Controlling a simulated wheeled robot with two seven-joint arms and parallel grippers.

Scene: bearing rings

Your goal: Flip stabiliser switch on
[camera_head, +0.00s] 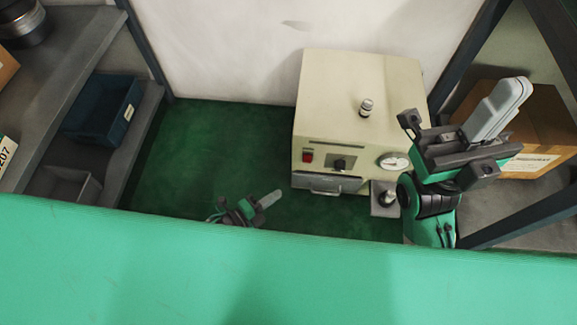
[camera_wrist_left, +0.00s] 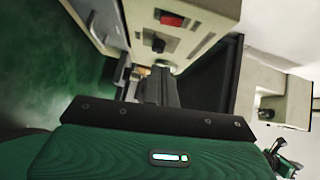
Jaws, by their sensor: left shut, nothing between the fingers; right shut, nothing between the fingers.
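The stabiliser is a cream box (camera_head: 360,85) standing at the back. A red switch (camera_head: 307,156) is on the left of its front panel, beside a black knob (camera_head: 340,163). The red switch (camera_wrist_left: 172,19) and the knob (camera_wrist_left: 158,43) also show in the left wrist view, beyond the fingers. I cannot tell the switch's position. My left gripper (camera_head: 272,198) is shut and empty, low in front and left of the box, apart from it. My right gripper (camera_head: 522,88) is shut and empty, raised to the right of the box.
A round gauge (camera_head: 394,162) is at the panel's right, with a handle (camera_head: 325,189) below the panel. A metal knob (camera_head: 366,107) stands on top. A cardboard box (camera_head: 540,125) is on the right shelf, a blue bin (camera_head: 103,108) on the left shelf. Green floor left of the stabiliser is clear.

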